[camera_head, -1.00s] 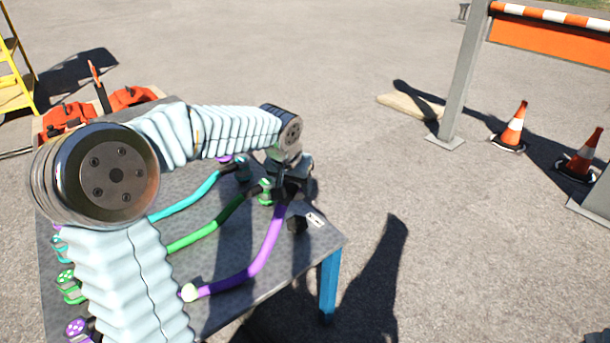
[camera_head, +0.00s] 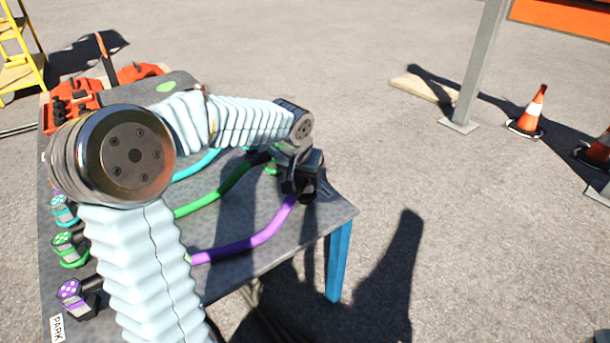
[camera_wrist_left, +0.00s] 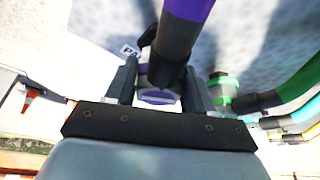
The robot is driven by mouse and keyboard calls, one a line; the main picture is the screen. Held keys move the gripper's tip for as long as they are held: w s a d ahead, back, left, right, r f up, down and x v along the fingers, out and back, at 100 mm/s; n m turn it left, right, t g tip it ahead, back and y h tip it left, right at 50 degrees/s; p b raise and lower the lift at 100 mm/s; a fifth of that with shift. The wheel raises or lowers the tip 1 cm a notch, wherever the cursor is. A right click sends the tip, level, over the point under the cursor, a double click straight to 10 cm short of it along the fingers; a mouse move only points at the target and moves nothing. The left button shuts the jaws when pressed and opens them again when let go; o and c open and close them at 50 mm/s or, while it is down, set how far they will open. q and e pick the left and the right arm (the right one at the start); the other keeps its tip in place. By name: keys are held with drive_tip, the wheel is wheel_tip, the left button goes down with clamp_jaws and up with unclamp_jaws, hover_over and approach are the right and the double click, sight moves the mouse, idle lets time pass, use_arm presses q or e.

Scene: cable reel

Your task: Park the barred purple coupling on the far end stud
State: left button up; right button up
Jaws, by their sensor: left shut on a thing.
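My left gripper (camera_head: 302,185) is shut on the purple coupling at the right end of the purple hose (camera_head: 268,232), near the table's right corner. In the left wrist view the coupling (camera_wrist_left: 160,97) sits between the two fingers and its purple face shows a pale bar. A black stud (camera_wrist_left: 148,36) stands beside the PARK label (camera_wrist_left: 130,50), just past the left finger; in the head view my gripper hides both. I cannot tell whether the coupling touches the stud. My right gripper is not in view.
A green coupling (camera_wrist_left: 222,88) is close to the right finger. Dotted purple (camera_head: 70,290), green (camera_head: 68,245) and teal (camera_head: 62,208) couplings line the left edge, with another PARK label (camera_head: 57,328). Green (camera_head: 212,195) and teal (camera_head: 195,167) hoses cross the table.

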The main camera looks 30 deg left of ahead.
use_arm(q)
drive_tip(key=shift+s, duration=0.15)
drive_tip(key=shift+f+b, duration=0.45)
drive_tip(key=shift+b, duration=0.05)
idle(0.5)
drive_tip(key=o, duration=1.2)
drive_tip(key=shift+o, duration=0.2)
drive_tip(key=p+v, duration=0.2)
drive_tip(key=v, duration=1.2)
drive_tip(key=shift+p, duration=0.4)
